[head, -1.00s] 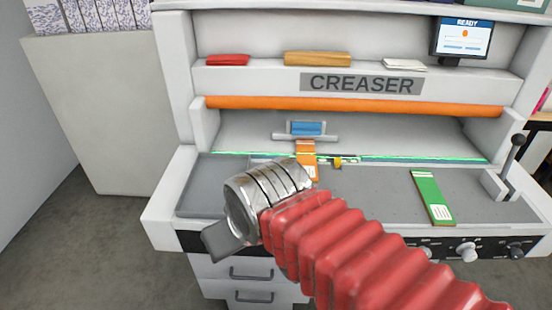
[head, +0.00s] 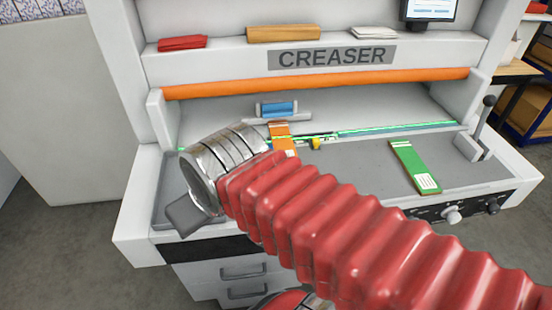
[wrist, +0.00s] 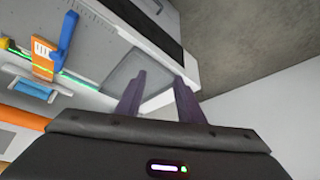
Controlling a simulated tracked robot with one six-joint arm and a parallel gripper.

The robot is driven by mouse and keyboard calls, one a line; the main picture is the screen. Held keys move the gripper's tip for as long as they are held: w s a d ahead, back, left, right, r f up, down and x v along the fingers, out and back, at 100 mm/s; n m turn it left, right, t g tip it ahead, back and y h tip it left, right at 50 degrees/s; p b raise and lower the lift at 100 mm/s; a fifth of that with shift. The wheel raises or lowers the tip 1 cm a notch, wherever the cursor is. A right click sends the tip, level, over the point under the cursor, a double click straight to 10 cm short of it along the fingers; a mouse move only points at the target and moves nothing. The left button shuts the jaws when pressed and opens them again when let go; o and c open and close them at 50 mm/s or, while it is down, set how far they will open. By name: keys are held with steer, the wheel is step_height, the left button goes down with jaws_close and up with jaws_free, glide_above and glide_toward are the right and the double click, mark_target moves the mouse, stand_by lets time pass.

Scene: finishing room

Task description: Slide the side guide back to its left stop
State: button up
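An orange piece with a white label (head: 283,138) lies on the creaser's grey bed (head: 345,172), left of its middle. It looks like the side guide, but I cannot be certain. A yellow knob (head: 317,143) sits just right of it, by a green scale line. In the head view my wrist hides part of the bed.
A blue block (head: 278,108) sits on a bracket behind the orange piece. A green labelled strip (head: 415,166) lies on the bed's right part, near a black-knobbed lever (head: 480,125). The orange roller bar (head: 330,83) spans above the bed.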

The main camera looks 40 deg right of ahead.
steer(key=shift+o, duration=0.9)
steer(key=shift+w+d+r, duration=0.1)
steer(key=shift+w+d, duration=0.05)
steer(key=shift+d, duration=0.1)
steer(key=w+d+r+n, duration=0.1)
steer(key=w+d, duration=0.1)
steer(key=d, duration=1.2)
steer(key=w+d+r+n+g, duration=0.1)
steer(key=d, duration=1.3)
steer(key=shift+w+d+y, duration=0.3)
steer(key=shift+w+y, duration=0.1)
steer(key=x, duration=1.3)
steer(key=shift+w+a+f, duration=0.1)
steer(key=shift+f, duration=0.3)
steer(key=shift+c, duration=0.4)
jaws_close()
